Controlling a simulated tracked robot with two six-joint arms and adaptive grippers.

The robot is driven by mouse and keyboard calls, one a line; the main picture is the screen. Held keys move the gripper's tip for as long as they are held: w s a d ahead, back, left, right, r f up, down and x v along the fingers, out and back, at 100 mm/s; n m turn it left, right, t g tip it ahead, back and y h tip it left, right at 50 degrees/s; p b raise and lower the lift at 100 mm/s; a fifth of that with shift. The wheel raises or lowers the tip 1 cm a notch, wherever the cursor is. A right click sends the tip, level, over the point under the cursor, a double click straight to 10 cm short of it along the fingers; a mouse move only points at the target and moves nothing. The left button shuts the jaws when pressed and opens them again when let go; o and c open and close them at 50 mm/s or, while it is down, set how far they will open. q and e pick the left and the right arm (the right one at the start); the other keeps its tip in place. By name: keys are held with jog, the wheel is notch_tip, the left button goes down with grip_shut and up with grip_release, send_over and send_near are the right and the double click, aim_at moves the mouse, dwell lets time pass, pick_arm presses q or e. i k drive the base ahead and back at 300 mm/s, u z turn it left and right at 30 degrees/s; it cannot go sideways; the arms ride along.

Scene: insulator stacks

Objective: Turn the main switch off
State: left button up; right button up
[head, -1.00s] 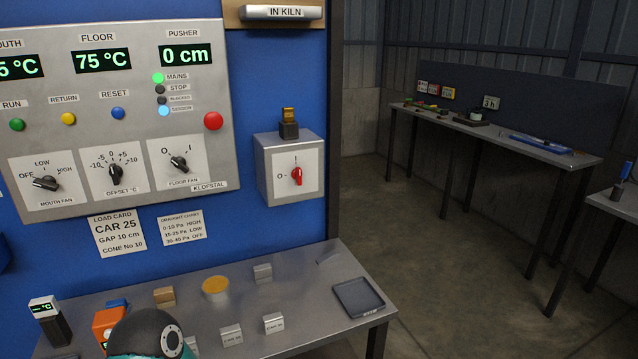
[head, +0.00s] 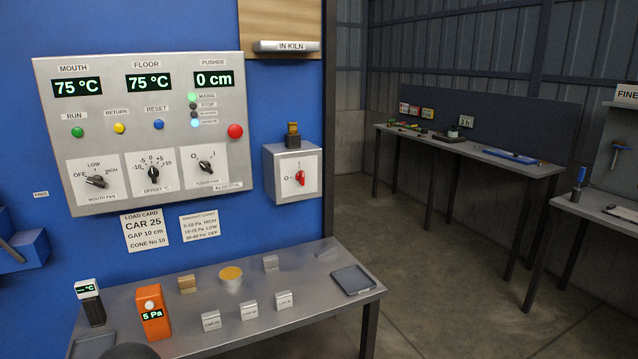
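The main switch is a red rotary handle (head: 300,178) on a white plate on the front of a grey box (head: 270,180), which is fixed to the blue wall to the right of the control panel. The handle stands upright; an O mark is at its left. A brass-coloured padlock-like piece (head: 292,129) sits on top of the box. On the panel (head: 120,72), the green MAINS lamp (head: 192,97) is lit. A dark rounded part of my own body shows at the bottom edge. Neither gripper is in view, and nothing touches the switch.
A metal table (head: 215,331) below the panel carries an orange meter (head: 154,317), a dark thermometer (head: 92,305), small label blocks and a grey tray (head: 353,279). Benches (head: 470,150) stand at the right. The floor (head: 420,260) between them is clear.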

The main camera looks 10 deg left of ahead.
aim_at(300, 177)
jog(key=u, duration=0.15)
jog(key=i, duration=0.85)
jog(key=z, duration=0.05)
